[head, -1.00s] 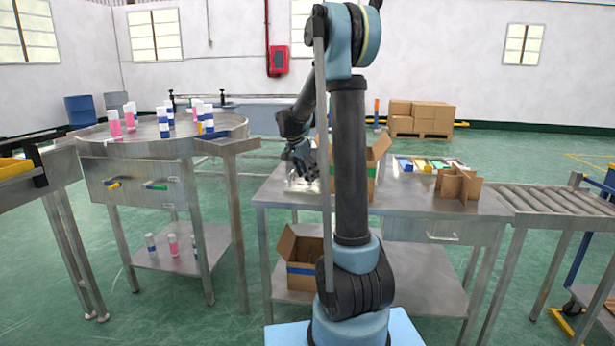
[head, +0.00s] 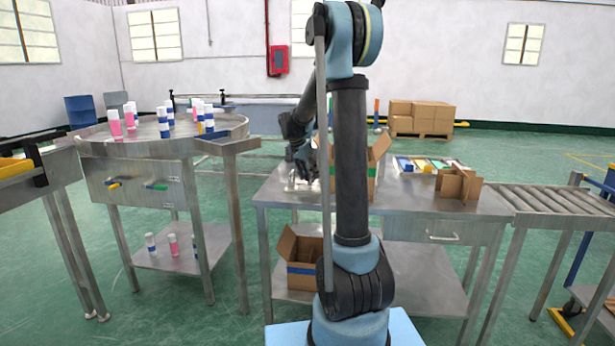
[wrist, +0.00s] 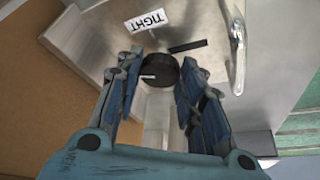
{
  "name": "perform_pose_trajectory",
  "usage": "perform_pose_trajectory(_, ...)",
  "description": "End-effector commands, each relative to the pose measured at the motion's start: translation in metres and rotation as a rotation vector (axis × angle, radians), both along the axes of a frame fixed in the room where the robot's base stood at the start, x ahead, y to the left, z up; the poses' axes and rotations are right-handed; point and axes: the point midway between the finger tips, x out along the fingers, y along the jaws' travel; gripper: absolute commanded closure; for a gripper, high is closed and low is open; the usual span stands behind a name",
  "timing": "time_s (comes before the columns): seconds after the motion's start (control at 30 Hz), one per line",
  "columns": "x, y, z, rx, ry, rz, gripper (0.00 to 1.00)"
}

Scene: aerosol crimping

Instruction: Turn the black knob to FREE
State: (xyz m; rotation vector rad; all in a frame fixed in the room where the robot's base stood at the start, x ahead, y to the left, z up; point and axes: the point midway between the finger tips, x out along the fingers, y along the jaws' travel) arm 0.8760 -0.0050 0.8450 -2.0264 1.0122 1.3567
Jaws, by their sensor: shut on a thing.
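The black knob (wrist: 160,70) sits on a metal panel in the wrist view, with a short white mark on its left part. A white label reading TIGHT (wrist: 147,20) appears upside down above it, and a dark bar (wrist: 187,45) lies to the knob's upper right. My gripper (wrist: 161,76) is shut on the knob, one blue-padded finger on each side. In the head view my gripper (head: 304,166) is small, low over the left part of the metal table (head: 410,205). The knob cannot be made out there. No FREE label is readable.
A metal handle (wrist: 237,45) stands on the panel to the right of the knob. An open cardboard box (head: 377,160) stands on the table just right of my gripper. A cardboard divider (head: 459,185) and several coloured items lie farther right. A round table (head: 110,141) with cans stands left.

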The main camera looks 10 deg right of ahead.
Motion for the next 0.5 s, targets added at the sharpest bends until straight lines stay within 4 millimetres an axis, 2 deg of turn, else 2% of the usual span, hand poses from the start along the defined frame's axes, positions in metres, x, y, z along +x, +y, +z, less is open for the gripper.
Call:
perform_pose_trajectory(0.3,-0.0021,-0.0023,-0.0001,0.001,0.0,0.226,0.88)
perform_pose_trajectory(0.5,-0.0021,-0.0025,0.0,0.0,-0.001,0.274,0.88)
